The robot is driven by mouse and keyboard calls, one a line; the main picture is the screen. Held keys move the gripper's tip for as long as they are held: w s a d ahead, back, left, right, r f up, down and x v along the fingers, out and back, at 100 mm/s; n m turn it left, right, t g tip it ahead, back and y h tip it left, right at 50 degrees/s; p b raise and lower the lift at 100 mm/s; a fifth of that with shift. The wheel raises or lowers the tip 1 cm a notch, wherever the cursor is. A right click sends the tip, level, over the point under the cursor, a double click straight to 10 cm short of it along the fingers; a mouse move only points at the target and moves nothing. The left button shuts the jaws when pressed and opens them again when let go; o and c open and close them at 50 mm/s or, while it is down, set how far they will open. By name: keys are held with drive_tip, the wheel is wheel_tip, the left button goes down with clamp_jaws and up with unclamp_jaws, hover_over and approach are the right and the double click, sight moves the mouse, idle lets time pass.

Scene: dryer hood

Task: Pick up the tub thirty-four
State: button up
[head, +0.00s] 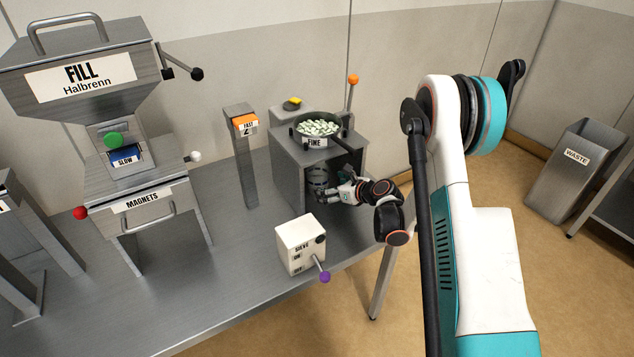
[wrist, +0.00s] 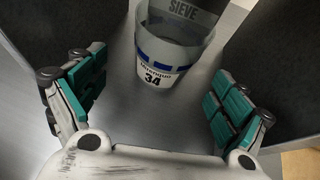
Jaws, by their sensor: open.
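Tub thirty-four (wrist: 178,55) is a light grey tub with a blue dashed band and a white label with the number 34. It stands upright under the sieve, inside the grey housing (head: 286,170). In the head view the tub (head: 317,181) is small and partly hidden in the housing's shade. My gripper (wrist: 155,90) is open and empty, with its teal-padded fingers spread wide to either side. The tub lies ahead of the fingertips, between their lines, apart from them. In the head view my gripper (head: 340,192) reaches into the housing's open front.
Dark housing walls flank my gripper on both sides. The sieve pan (head: 318,127) holding pale pieces sits on top. A white switch box (head: 300,245) with a purple-tipped lever stands in front. The fill hopper (head: 85,75) is at the left, and a waste bin (head: 577,170) at the far right.

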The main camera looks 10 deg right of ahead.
drive_tip(key=b+x, duration=0.3)
drive_tip(key=x, duration=0.4)
drive_tip(key=shift+w+d+r, duration=0.1)
drive_tip(key=shift+w, duration=0.2)
drive_tip(key=shift+r, duration=0.1)
drive_tip(key=c, duration=1.3)
